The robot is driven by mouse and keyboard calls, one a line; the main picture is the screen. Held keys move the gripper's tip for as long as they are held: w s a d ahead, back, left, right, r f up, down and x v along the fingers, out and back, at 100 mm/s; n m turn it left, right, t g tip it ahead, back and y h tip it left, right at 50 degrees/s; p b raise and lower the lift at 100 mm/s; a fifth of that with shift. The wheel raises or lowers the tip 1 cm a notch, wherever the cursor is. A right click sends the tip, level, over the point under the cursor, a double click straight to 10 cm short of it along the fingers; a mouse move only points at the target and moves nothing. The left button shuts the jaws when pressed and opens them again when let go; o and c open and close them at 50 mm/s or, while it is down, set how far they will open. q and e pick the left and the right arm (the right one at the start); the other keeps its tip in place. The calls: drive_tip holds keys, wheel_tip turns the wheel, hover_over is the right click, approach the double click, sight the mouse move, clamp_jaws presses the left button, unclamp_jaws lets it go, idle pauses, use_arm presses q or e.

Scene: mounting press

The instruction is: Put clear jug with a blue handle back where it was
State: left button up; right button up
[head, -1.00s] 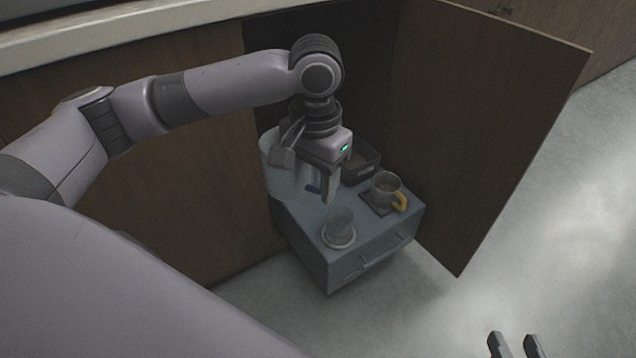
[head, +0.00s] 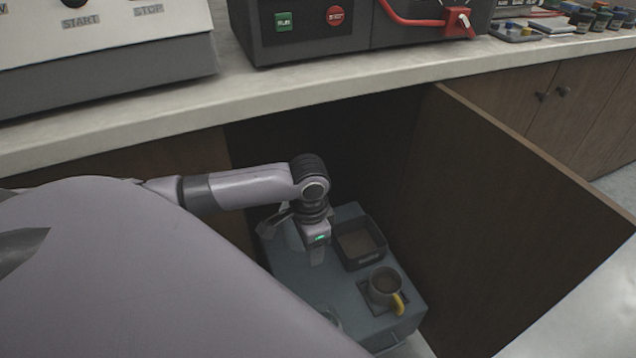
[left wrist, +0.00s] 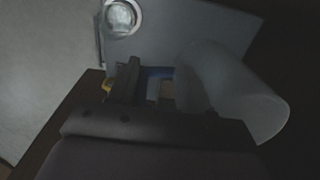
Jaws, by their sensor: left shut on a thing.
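The clear jug (head: 293,238) is mostly hidden behind my left gripper (head: 317,257) in the head view. In the left wrist view the jug (left wrist: 232,95) is a cloudy see-through cylinder right of the fingers. Its blue handle (left wrist: 158,72) lies between the fingers of my left gripper (left wrist: 142,88), which is shut on it. The jug is over the back left part of the blue-grey drawer unit (head: 340,292), inside the open cabinet. I cannot tell whether its base touches the top. My right gripper is not in view.
A black open box (head: 361,258) stands right of my left gripper. A mug with a yellow handle (head: 384,284) sits on a dark square pad in front of it. A clear glass (left wrist: 120,17) stands on a round coaster. The open cabinet door (head: 520,225) bounds the right side.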

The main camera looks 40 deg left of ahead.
use_arm(q)
drive_tip(key=shift+w+a+f, duration=0.1)
drive_tip(key=shift+w, duration=0.15)
drive_tip(key=shift+w+f, duration=0.15)
drive_tip(key=shift+f, duration=0.1)
wheel_tip(320, 180, down, 16)
drive_tip(key=b, duration=0.7)
drive_tip(key=shift+f+b, duration=0.1)
drive_tip(key=shift+b, duration=0.3)
wheel_tip(320, 180, down, 3)
drive_tip(key=shift+r+b, duration=0.15)
drive_tip(key=shift+b, duration=0.55)
drive_tip(key=shift+f, duration=0.35)
drive_tip(key=shift+r, duration=0.1)
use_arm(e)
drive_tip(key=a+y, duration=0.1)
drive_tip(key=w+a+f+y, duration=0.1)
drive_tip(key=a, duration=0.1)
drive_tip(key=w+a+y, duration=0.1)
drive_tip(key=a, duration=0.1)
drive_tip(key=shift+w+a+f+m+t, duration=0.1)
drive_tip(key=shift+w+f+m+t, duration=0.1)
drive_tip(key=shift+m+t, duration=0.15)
use_arm(q)
drive_tip(key=o, duration=1.3)
drive_tip(key=shift+o, duration=0.2)
